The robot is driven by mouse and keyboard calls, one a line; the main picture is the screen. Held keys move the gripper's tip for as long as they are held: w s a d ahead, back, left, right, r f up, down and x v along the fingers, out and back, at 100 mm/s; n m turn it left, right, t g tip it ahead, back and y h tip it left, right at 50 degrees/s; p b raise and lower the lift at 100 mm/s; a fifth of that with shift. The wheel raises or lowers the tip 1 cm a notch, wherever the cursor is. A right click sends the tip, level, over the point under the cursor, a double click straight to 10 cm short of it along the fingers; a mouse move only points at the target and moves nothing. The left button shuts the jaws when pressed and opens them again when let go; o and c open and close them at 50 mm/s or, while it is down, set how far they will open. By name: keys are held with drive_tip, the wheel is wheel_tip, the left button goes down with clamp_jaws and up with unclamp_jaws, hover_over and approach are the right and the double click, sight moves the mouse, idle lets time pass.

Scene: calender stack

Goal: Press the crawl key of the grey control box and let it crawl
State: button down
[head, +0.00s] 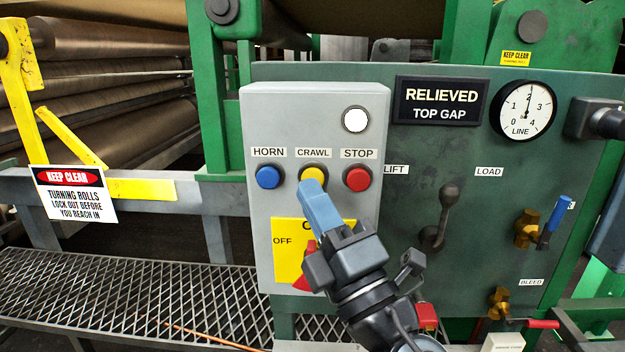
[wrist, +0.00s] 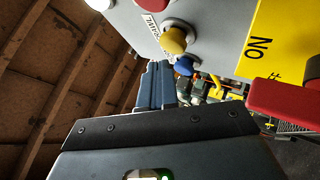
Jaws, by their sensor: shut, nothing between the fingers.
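The grey control box (head: 262,120) carries a blue HORN key (head: 268,177), a yellow CRAWL key (head: 313,174) and a red STOP key (head: 357,178) in a row. My gripper (head: 311,187) is shut and empty, its blue fingers pointing up at the CRAWL key. The fingertips overlap the key's lower edge in the head view. In the wrist view the CRAWL key (wrist: 174,40) shows just beyond the fingertips (wrist: 158,66). I cannot tell whether they touch it. A round white lamp (head: 355,120) sits above the STOP key.
A red switch (head: 305,275) on a yellow plate (head: 285,255) lies beside and below my fingers. A green panel (head: 440,160) with a dark lever (head: 445,205), a gauge (head: 523,110) and a sign reading RELIEVED TOP GAP (head: 441,102) stands right. Rolls (head: 115,85) and a keep-clear sign (head: 73,192) are left.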

drive_tip(key=shift+w, duration=0.15)
drive_tip(key=shift+w, duration=0.25)
